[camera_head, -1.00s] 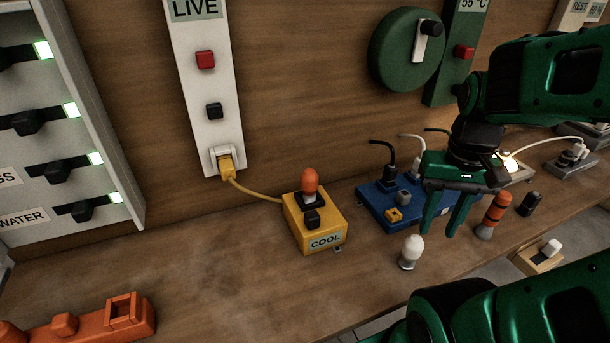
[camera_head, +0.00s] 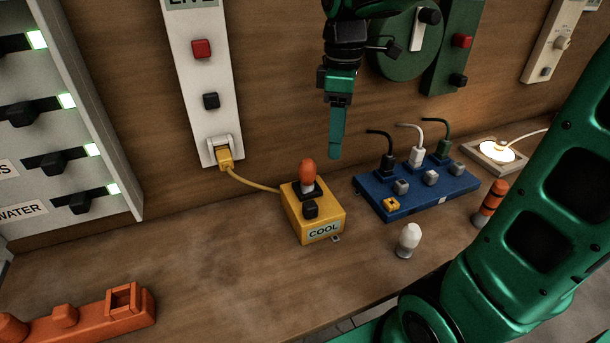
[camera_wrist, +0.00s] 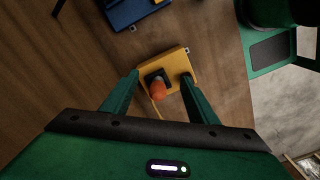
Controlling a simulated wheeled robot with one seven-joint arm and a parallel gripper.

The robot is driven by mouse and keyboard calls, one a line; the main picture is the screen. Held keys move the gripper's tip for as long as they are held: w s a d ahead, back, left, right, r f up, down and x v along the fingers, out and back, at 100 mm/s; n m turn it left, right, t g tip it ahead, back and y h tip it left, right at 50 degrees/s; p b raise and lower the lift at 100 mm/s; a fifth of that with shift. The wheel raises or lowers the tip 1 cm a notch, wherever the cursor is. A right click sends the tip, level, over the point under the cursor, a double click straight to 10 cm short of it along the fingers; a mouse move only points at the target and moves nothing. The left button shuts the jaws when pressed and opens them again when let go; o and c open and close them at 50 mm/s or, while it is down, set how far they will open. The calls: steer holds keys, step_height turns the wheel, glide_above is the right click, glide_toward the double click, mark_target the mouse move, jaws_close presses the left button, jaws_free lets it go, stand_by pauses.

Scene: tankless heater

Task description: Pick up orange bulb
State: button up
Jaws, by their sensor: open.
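The orange bulb (camera_head: 307,172) stands upright in a dark socket on top of the yellow box (camera_head: 325,225) labelled COOL. My gripper (camera_head: 335,156) hangs fingers-down above and slightly right of the bulb, apart from it. In the head view its fingers overlap edge-on. In the wrist view my gripper (camera_wrist: 162,78) is open and empty, and the bulb (camera_wrist: 158,86) appears between the two fingers, farther off on the yellow box (camera_wrist: 170,66).
A white bulb (camera_head: 408,240) stands right of the yellow box. Behind it is a blue power strip (camera_head: 425,193) with plugs. An orange holder (camera_head: 85,318) lies at front left. The wooden bench between is clear.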

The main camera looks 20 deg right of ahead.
mark_target(307, 160)
steer(key=w+a+n, duration=0.2)
steer(key=a, duration=0.1)
steer(key=w+a+n, duration=0.1)
steer(key=shift+w+a+r+n, duration=0.1)
steer(key=shift+a+r+n, duration=0.2)
steer(key=shift+n, duration=0.1)
step_height(307, 160, down, 4)
steer(key=shift+a+f, duration=0.1)
steer(key=shift+f, duration=0.1)
steer(key=shift+a+f, duration=0.15)
steer(key=shift+f, duration=1.35)
steer(key=shift+a+f, duration=0.1)
steer(key=shift+f, duration=1.4)
steer(key=shift+w, duration=0.1)
jaws_close()
steer(key=shift+r, duration=0.15)
